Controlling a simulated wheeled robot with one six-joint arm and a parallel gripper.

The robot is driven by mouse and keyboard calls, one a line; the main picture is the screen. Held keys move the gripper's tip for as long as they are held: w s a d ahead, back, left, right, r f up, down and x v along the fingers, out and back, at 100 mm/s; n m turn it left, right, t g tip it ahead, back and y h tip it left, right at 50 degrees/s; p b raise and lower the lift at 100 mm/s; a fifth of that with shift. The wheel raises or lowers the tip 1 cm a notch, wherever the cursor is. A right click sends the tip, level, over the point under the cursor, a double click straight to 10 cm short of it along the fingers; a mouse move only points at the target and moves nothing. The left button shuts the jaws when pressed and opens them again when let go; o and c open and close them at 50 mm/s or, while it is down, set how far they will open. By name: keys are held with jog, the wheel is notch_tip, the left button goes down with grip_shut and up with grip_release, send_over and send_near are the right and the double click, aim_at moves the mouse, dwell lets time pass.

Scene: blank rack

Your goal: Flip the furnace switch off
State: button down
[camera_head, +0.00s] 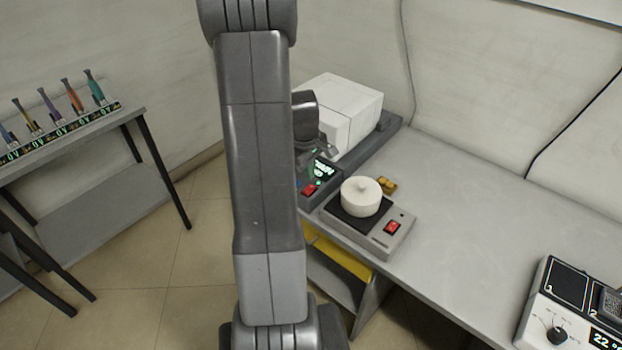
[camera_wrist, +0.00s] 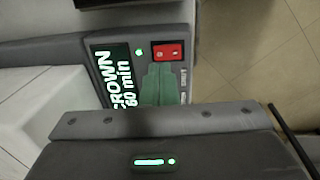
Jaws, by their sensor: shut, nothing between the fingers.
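The furnace is a white box (camera_head: 345,105) on a dark base, on the bench behind my arm in the head view. Its front panel (camera_head: 320,172) has a lit display and a red rocker switch (camera_head: 310,189). In the wrist view the red switch (camera_wrist: 168,51) sits beside a small green light, and the display (camera_wrist: 115,78) reads "CROWN 60 min". My gripper (camera_wrist: 162,68) is shut and empty, its greenish fingertips over the panel just below the switch in the picture. I cannot tell whether they touch it. In the head view my arm partly hides the furnace.
Another device (camera_head: 570,300) is at the right. The bench (camera_head: 470,210) between is clear.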

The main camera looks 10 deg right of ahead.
aim_at(312, 187)
jog(key=shift+w+d+f+p, duration=0.1)
jog(key=shift+d+f+p, duration=0.1)
jog(key=shift+f, duration=0.95)
jog(key=shift+w+d+f+p, duration=0.1)
jog(key=shift+f+p, duration=0.1)
jog(key=shift+f, duration=0.9)
